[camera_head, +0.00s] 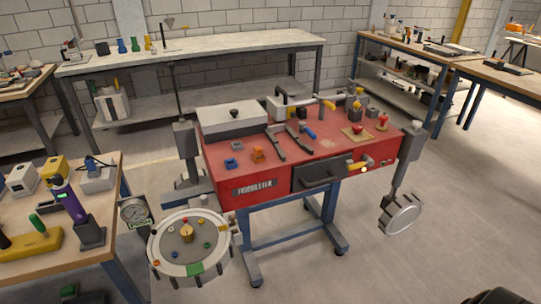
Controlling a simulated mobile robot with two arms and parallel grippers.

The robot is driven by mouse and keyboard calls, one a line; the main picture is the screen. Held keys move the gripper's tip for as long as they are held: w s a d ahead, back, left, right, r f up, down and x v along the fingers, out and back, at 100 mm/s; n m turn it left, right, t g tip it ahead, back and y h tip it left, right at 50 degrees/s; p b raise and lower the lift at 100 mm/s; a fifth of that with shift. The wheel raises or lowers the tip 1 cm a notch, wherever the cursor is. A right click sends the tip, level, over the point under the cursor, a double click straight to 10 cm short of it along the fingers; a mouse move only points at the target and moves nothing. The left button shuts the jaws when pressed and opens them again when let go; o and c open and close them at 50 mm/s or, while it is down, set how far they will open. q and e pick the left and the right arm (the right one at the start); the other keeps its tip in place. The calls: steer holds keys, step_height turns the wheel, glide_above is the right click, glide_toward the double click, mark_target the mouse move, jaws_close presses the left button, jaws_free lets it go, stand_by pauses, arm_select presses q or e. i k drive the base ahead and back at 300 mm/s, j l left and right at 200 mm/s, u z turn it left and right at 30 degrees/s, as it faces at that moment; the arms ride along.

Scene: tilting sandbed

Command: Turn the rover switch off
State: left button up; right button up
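A red bench-top machine (222,190) with a white nameplate stands on a blue frame in the middle. On the right of its front face is a yellow lever-like part (357,167) with a small bright yellow spot beside it. Small knobs sit near the front right corner. No part is clearly marked as the rover switch, and I cannot tell its on or off state. Neither of my grippers can be made out. Dark shapes at the bottom edge are cut off and too unclear to name.
A round dial plate (208,258) with colored knobs stands at the machine's front left, beside a gauge (135,211). A round grey part (401,214) hangs at the right. A wooden bench (112,170) with tools stands at the left.

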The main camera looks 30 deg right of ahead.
mark_target(357, 128)
steer(key=z, duration=1.55)
steer(key=i+z, duration=0.35)
steer(key=i, duration=0.5)
